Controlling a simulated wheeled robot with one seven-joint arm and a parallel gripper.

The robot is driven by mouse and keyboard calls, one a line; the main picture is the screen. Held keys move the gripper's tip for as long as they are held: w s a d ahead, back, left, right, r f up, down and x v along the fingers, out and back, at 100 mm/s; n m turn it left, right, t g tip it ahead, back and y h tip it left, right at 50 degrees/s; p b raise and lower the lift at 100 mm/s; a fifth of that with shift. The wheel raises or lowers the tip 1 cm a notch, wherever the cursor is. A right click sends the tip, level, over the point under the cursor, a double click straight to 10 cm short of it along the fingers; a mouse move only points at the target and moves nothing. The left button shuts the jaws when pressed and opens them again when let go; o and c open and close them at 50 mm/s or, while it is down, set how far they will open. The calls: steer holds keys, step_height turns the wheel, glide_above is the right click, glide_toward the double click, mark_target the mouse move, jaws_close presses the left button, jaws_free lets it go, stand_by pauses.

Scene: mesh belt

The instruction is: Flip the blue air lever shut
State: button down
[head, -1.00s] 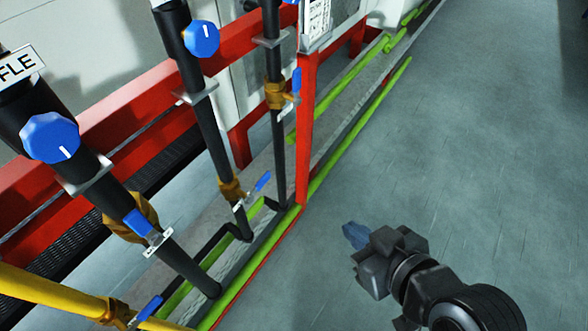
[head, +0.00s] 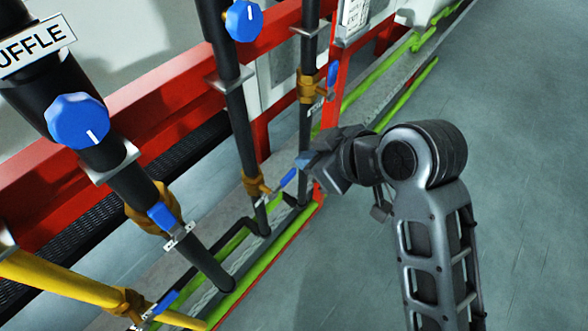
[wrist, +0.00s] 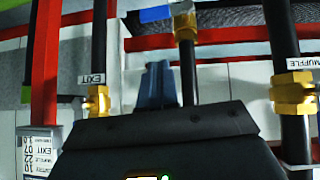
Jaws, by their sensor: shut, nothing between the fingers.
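Several blue levers sit on brass valves, and I cannot tell from any marking which is the air lever. The middle blue lever (head: 289,178) sticks out at an angle from its brass valve (head: 256,184) on a black pipe. A blue lever also shows at the top of the wrist view (wrist: 166,13), lying crosswise to its black pipe. My gripper (head: 305,160) is shut and empty, its tips just above the middle lever in the head view; I cannot tell if they touch. Its fingers (wrist: 155,85) also show in the wrist view.
Other blue levers are at the upper right (head: 332,75), left (head: 162,215) and bottom (head: 165,302). Blue knobs (head: 78,120) sit higher on the pipes. A red frame (head: 180,95) and green pipes (head: 400,110) run alongside. The grey floor (head: 520,200) at right is clear.

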mark_target(294, 173)
steer(key=w+a+f, duration=0.1)
steer(key=f, duration=0.1)
steer(key=w+f, duration=0.1)
steer(key=f, duration=0.1)
steer(key=a+f, duration=0.1)
steer(key=f, duration=0.2)
steer(key=shift+w+a, duration=0.3)
steer(key=shift+w, duration=0.1)
steer(key=shift+f, duration=0.45)
